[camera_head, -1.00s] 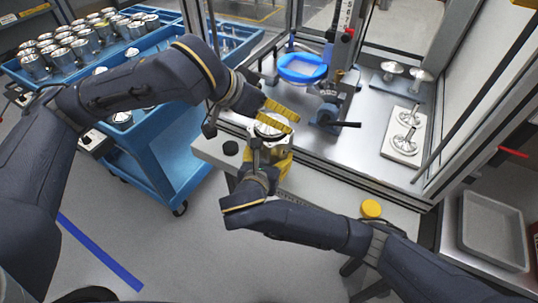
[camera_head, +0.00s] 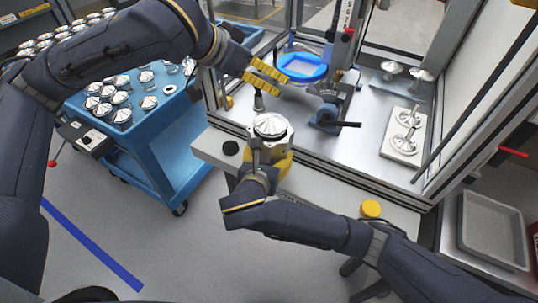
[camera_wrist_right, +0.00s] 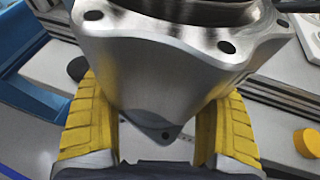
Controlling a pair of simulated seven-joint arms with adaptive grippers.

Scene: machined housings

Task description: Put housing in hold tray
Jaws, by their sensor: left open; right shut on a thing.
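In the right wrist view the housing (camera_wrist_right: 165,65) fills the space between the two yellow fingers. My left gripper (camera_head: 266,77) is open and empty, above and behind the housing, apart from it. A grey, empty, shallow tray (camera_head: 466,235) lies at the far right; it is the only plain tray in view.
A blue cart (camera_head: 150,150) with several metal parts stands at the left. A bench enclosure holds a blue ring (camera_head: 302,68), a press-like fixture (camera_head: 330,115) and a white plate (camera_head: 398,149) with metal parts. A yellow round knob (camera_head: 371,209) is near the bench's front edge.

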